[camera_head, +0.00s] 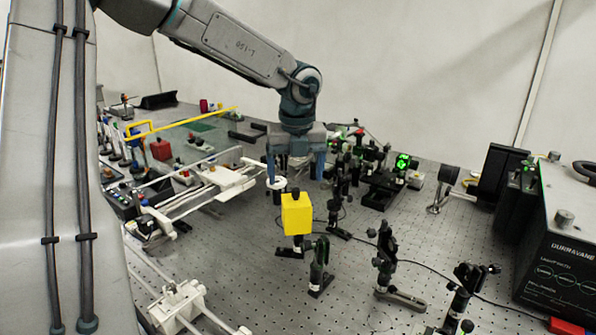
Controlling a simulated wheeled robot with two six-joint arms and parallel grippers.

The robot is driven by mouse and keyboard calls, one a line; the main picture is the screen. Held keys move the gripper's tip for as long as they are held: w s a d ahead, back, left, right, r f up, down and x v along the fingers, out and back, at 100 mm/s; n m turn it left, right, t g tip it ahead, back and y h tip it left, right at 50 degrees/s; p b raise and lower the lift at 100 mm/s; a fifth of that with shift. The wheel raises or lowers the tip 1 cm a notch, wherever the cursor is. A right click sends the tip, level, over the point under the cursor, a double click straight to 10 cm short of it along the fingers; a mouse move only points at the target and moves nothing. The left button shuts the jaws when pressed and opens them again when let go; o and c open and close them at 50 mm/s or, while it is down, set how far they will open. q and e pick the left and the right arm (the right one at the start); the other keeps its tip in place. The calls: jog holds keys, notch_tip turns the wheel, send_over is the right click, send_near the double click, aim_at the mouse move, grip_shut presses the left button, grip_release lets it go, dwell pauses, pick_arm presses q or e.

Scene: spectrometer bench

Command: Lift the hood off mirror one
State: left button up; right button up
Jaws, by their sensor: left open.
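The yellow hood (296,216), a box with a small dark knob on top, stands over a mount among the optics on the perforated bench. It hides whatever is inside it. My left gripper (296,170) comes down from above with its blue fingers pointing down and spread apart. It is empty and appears above the hood in the picture, apart from its knob. I cannot tell its exact depth relative to the hood. My right gripper is not in view.
Black optic mounts stand close to the hood, at the front (319,262) and to the right (386,255). A white rail assembly (215,183) lies to the left. A black instrument box (562,245) stands at the right. Bare bench (440,230) shows between.

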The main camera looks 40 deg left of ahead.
aim_at(296, 189)
pick_arm(q)
jog(key=shift+w+f+b, duration=0.25)
jog(key=shift+f+b, duration=0.4)
jog(key=shift+f, duration=0.3)
jog(key=shift+a+f, duration=0.1)
jog(key=shift+f, duration=0.2)
jog(key=f, duration=0.2)
jog(key=f+p, duration=0.1)
jog(key=f, duration=0.4)
jog(key=shift+w+a+f+p, duration=0.1)
jog(key=shift+w+a+p, duration=0.1)
jog(key=shift+a+p, duration=0.15)
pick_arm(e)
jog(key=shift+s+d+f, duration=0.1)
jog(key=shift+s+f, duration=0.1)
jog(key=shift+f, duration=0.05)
pick_arm(q)
jog(key=c, duration=1.1)
jog(key=shift+o, duration=0.2)
jog(key=shift+w+r, duration=0.1)
jog(key=shift+r, duration=1.95)
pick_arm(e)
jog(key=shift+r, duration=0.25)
pick_arm(q)
jog(key=shift+a+r+p, duration=0.1)
jog(key=shift+p, duration=0.2)
jog(key=shift+r+p, duration=0.4)
jog(key=shift+r, duration=1.5)
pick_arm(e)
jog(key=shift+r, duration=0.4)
